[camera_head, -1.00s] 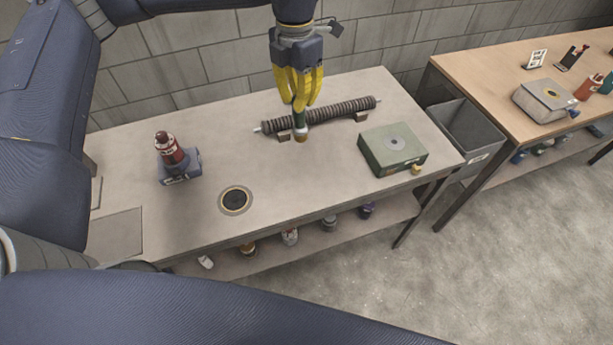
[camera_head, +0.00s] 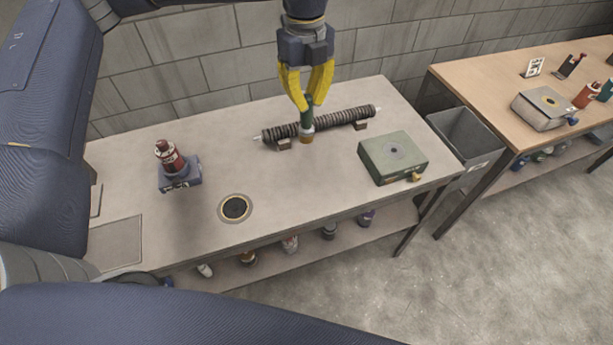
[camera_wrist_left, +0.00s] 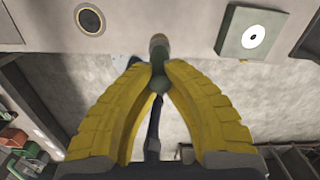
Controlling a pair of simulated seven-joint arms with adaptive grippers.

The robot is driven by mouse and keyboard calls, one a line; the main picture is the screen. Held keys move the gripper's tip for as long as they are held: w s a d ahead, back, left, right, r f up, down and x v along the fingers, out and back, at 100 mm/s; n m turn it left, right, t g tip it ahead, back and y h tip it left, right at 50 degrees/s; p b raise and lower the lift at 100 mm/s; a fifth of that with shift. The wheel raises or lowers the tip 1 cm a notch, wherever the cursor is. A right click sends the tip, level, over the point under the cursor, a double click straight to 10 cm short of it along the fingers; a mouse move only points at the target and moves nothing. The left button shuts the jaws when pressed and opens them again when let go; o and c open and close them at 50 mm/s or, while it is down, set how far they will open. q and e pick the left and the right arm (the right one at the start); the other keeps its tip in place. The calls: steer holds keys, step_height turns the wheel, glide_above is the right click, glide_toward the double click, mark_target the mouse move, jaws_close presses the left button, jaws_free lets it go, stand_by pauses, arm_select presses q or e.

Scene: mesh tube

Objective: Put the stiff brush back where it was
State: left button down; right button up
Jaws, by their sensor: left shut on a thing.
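My left gripper (camera_head: 307,98) has its yellow fingers shut on the stiff brush (camera_head: 307,114), which has a green handle, a pale collar and a brown lower end. The brush hangs upright, brown end down, in front of the mesh tube (camera_head: 335,119) in the head view. I cannot tell how far it is above the bench. The dark ribbed tube lies across two small brown blocks. In the left wrist view, the brush (camera_wrist_left: 159,48) shows between the fingertips (camera_wrist_left: 160,80), its handle end partly hidden. My right gripper is not in view.
A green box (camera_head: 385,165) stands right of the tube. A red bottle (camera_head: 170,158) sits on a blue stand (camera_head: 181,176) at left. A black disc with a ring (camera_head: 235,208) is set in the bench (camera_head: 300,190). A grey bin (camera_head: 462,135) stands between the benches.

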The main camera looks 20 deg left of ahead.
mark_target(306, 124)
arm_select(q)
step_height(306, 124, down, 20)
steer(key=shift+r, duration=0.25)
stand_by(0.5)
steer(key=shift+f, duration=0.15)
steer(key=c, duration=1.5)
jaws_free()
step_height(306, 124, up, 12)
steer(key=shift+a+r, duration=0.1)
steer(key=shift+r, duration=0.05)
